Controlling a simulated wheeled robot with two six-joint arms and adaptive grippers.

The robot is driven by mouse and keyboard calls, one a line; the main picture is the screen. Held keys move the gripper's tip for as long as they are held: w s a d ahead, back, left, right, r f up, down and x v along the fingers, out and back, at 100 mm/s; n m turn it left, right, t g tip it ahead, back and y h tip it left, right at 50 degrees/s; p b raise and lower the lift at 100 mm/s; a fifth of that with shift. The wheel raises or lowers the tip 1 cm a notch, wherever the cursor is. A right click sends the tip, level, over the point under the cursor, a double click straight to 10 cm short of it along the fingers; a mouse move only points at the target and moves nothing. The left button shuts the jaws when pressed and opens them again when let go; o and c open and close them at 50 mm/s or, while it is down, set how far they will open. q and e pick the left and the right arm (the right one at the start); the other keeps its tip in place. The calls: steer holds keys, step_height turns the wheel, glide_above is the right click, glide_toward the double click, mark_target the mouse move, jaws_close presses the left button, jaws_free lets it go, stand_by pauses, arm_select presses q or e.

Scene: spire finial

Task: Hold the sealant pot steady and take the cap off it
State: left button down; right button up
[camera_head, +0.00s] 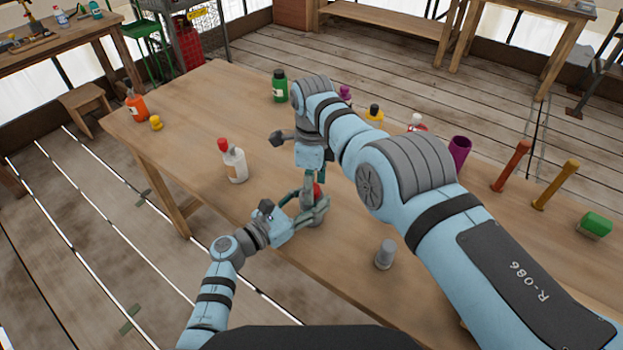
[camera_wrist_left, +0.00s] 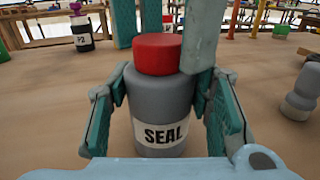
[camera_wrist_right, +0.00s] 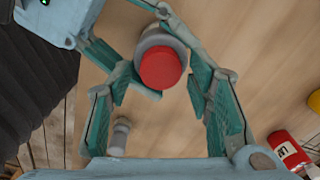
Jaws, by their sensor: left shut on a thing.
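The sealant pot (camera_wrist_left: 158,110) is a grey bottle labelled SEAL, standing upright on the table's near side. Its red cap (camera_wrist_left: 158,54) is on top; the cap also shows in the head view (camera_head: 318,190) and the right wrist view (camera_wrist_right: 160,67). My left gripper (camera_head: 311,213) is shut on the pot's body, a finger on each side. My right gripper (camera_wrist_right: 160,78) comes down from above with its fingers apart on either side of the cap. Gaps show between its fingers and the cap in the right wrist view. In the head view the pot is mostly hidden by the grippers.
A white bottle with a red cap (camera_head: 235,162) stands left of my grippers, and a grey piece (camera_head: 385,254) stands to their right. A green bottle (camera_head: 280,86) is behind. A purple cup (camera_head: 459,151), posts and a green block (camera_head: 596,224) stand far right. Bare tabletop lies between.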

arm_select(q)
steer(key=shift+f, duration=0.25)
arm_select(e)
jaws_close()
steer(key=n, duration=0.6)
steer(key=shift+n, duration=0.3)
steer(key=n, duration=0.3)
steer(key=shift+n, duration=0.3)
steer(key=shift+o, duration=1.2)
jaws_free()
steer(key=shift+s, duration=0.1)
steer(key=shift+r, duration=0.15)
